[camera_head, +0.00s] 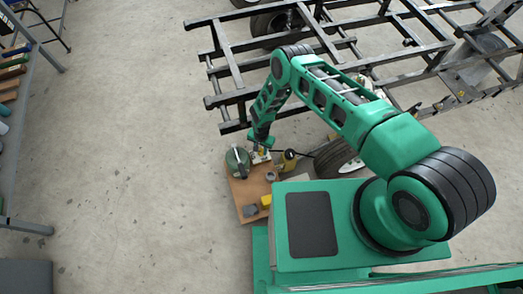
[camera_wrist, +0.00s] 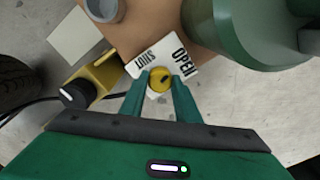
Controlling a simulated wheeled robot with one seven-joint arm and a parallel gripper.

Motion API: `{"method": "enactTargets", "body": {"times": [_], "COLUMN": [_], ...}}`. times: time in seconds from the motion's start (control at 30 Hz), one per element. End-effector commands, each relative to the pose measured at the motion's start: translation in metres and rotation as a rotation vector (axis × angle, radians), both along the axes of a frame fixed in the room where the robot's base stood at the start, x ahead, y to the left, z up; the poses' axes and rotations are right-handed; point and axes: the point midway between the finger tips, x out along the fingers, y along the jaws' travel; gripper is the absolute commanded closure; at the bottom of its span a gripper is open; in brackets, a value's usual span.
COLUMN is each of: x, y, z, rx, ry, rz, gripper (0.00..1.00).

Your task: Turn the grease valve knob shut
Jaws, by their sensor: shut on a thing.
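The yellow valve knob (camera_wrist: 160,80) sits between my two green fingers in the wrist view, in front of a white label plate (camera_wrist: 163,61). The plate reads SHUT on its left and OPEN on its right, upside down in the picture. A short dark mark on the knob's face slants toward the upper right, nearer the OPEN side. My gripper (camera_wrist: 161,84) is shut on the knob, one finger on each side. In the head view my gripper (camera_head: 259,143) reaches down beside a green tank (camera_head: 237,161); the fingertips are too small to make out there.
A brown board (camera_head: 240,205) carries the tank and small blocks. A yellow device with a black knob (camera_wrist: 75,92) stands left of my fingers in the wrist view, with a cable. A grey cup (camera_wrist: 104,9) is beyond it. A dark metal frame (camera_head: 235,75) and wheel lie close by.

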Motion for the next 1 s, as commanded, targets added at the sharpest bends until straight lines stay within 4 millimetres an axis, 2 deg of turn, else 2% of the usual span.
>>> {"method": "enactTargets", "body": {"times": [1.0], "x": [0.0019], "y": [0.0014], "z": [0.0009], "rx": [0.003], "ry": [-0.005], "rz": [0.961], "gripper": [0.93]}}
